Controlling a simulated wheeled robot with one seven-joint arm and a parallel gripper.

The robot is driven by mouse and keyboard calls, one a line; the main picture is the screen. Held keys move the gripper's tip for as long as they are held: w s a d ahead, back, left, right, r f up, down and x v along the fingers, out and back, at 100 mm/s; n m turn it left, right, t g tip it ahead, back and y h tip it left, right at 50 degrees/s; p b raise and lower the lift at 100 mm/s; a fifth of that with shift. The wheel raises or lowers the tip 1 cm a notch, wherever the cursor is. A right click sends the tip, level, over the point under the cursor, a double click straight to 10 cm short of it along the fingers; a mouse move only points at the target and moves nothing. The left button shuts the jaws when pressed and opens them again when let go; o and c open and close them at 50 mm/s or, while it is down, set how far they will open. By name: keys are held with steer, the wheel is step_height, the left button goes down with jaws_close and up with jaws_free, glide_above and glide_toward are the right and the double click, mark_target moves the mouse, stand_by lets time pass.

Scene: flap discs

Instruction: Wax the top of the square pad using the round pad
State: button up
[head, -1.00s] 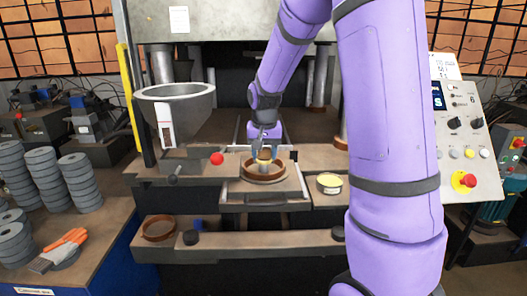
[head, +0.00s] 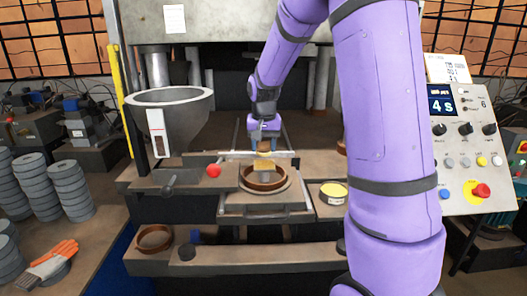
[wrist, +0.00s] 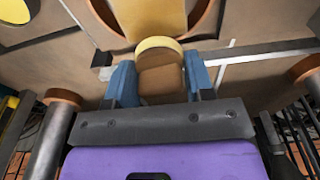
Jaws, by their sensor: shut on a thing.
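My gripper (head: 264,149) is shut on the round pad (wrist: 160,75), a short brown cylinder with a pale yellow face, held between the blue fingers. The round pad also shows in the head view (head: 264,163) at the back edge of a brown ring (head: 249,184). The square pad (wrist: 150,15), pale yellow on top, is inside the ring in the wrist view, just beyond the round pad. In the head view the square pad is small inside the ring. I cannot tell whether the two pads touch.
A round tin with a yellow top (head: 333,190) stands right of the ring. A red knob (head: 214,171) and a large grey bowl (head: 170,98) are at left. A control panel (head: 462,140) is at right. Stacked grey discs (head: 70,190) and an orange glove (head: 48,265) lie at left.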

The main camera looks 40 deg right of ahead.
steer(key=shift+s+r, duration=0.15)
steer(key=shift+r, duration=3.1)
